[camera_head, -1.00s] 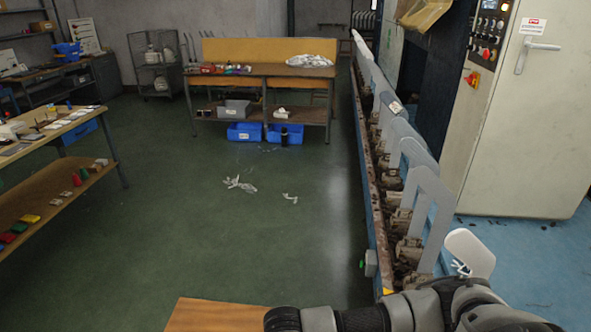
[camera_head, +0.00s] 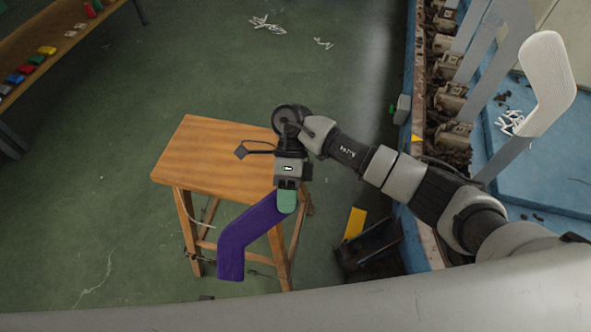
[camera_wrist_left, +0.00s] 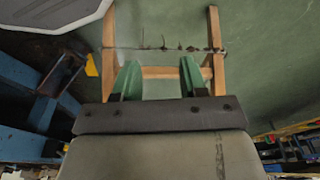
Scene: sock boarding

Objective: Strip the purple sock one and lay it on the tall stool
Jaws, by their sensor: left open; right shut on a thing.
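The purple sock (camera_head: 246,239) hangs from my right gripper (camera_head: 287,203), which is shut on its upper end. It is off the boards and bends toward the lower left, in front of the stool's near edge in the head view. The tall stool (camera_head: 205,155) has a square wooden top that looks bare apart from my arm passing over its right corner. My left gripper (camera_wrist_left: 160,80) is open and empty in the left wrist view, with the stool's wooden frame (camera_wrist_left: 165,72) beyond its fingers. The left gripper does not show in the head view.
A row of grey boards on the machine (camera_head: 450,100) runs along the right, with a white sock (camera_head: 548,85) on the nearest board. A dark object with a yellow part (camera_head: 355,224) is right of the stool. Green floor left of the stool is clear.

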